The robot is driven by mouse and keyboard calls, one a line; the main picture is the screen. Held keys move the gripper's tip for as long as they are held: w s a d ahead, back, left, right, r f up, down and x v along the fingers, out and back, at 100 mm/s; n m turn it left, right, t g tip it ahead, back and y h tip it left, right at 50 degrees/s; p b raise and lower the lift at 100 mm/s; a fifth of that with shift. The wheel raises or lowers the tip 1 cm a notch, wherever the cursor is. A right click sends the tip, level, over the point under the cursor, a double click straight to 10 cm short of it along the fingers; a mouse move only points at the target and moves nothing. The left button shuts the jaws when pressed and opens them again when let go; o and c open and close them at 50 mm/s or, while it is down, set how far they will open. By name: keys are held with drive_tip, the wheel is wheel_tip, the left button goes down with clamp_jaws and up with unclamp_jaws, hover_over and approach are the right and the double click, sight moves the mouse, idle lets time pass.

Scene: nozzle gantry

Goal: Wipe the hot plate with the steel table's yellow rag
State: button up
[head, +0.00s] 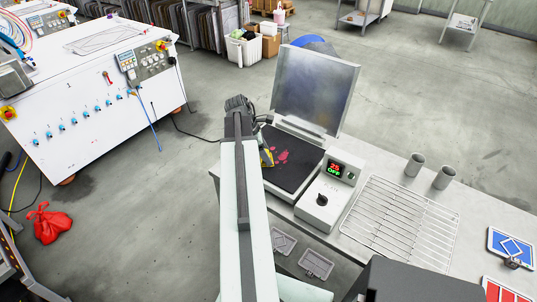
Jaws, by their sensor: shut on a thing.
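The hot plate (292,178) is a dark flat square on the steel table, with red smears (281,156) on its upper part. Its metal lid (315,92) stands open behind it. My arm reaches up across the picture. My gripper (266,148) is over the plate's left edge, beside the red smears, and is partly hidden by my arm. It is shut on the yellow rag (267,158), of which only a small piece shows. I cannot tell whether the rag touches the plate.
A control box (322,206) with a lit display stands right of the plate. Further right are a wire rack (403,222) and two grey cups (415,164) (444,177). Blue and red framed panels lie at the table's right end. A white machine (98,98) stands left across open floor.

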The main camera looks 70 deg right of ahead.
drive_tip(key=shift+s+d, duration=0.5)
drive_tip(key=shift+d, duration=1.4)
drive_tip(key=shift+s+d, duration=0.55)
drive_tip(key=shift+d, duration=1.3)
drive_tip(key=shift+s+d, duration=0.5)
drive_tip(key=shift+d, duration=1.4)
drive_tip(key=shift+r, duration=0.1)
wheel_tip(320, 180, up, 6)
drive_tip(key=p, duration=0.6)
